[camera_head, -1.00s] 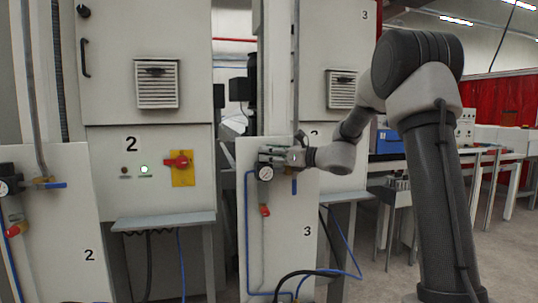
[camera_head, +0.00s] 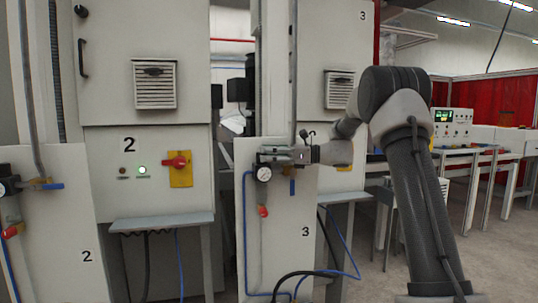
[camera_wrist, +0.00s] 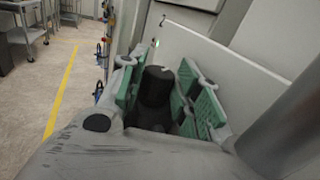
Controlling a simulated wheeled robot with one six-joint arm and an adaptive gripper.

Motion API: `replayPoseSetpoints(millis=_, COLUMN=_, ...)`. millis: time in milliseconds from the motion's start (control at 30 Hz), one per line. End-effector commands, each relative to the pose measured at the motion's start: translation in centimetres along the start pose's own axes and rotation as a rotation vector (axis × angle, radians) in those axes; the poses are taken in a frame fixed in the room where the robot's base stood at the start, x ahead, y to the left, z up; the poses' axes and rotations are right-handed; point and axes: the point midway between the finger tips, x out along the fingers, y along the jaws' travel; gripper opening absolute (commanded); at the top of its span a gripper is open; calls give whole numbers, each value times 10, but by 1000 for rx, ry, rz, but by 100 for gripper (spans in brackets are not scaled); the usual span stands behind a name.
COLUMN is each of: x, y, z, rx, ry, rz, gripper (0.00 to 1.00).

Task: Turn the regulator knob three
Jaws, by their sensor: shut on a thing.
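Panel three (camera_head: 280,225) stands in the middle of the head view, with a round pressure gauge (camera_head: 264,174) near its top. My gripper (camera_head: 270,156) is at the top of this panel, just above the gauge, reaching in from the right. In the wrist view the black regulator knob (camera_wrist: 156,86) sits between the green finger pads of my gripper (camera_wrist: 160,98). The fingers are shut on it from both sides. In the head view the knob is hidden by my gripper.
A blue lever (camera_head: 292,187) and a red valve handle (camera_head: 263,211) are below my gripper. Panel two (camera_head: 60,220) stands at the left. A grey ledge (camera_head: 162,222) juts out between the panels. Open floor (camera_head: 490,240) lies at the right.

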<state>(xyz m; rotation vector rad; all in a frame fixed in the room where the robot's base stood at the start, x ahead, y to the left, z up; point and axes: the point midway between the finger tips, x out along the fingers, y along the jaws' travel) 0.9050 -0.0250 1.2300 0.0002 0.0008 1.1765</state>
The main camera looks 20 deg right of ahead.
Motion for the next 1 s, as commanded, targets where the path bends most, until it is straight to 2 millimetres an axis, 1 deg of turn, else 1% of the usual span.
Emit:
replayPoseSetpoints(millis=167, x=0, y=0, z=0, rx=-1, ry=0, rz=-2, gripper=9)
replayPoseSetpoints(millis=200, x=0, y=0, z=0, rx=-1, ry=0, rz=-2, gripper=40)
replayPoseSetpoints(millis=267, x=0, y=0, z=0, rx=-1, ry=0, rz=-2, gripper=51)
replayPoseSetpoints(millis=300, x=0, y=0, z=0, rx=-1, ry=0, rz=-2, gripper=54)
replayPoseSetpoints(millis=633, x=0, y=-1, z=0, rx=-1, ry=-1, rz=-3, gripper=54)
replayPoseSetpoints(millis=733, x=-4, y=-1, z=0, rx=-1, ry=0, rz=-4, gripper=54)
replayPoseSetpoints(millis=867, x=-21, y=-1, z=0, rx=-1, ry=0, rz=-6, gripper=54)
replayPoseSetpoints(millis=1000, x=-44, y=-1, z=0, rx=0, ry=-1, rz=-6, gripper=54)
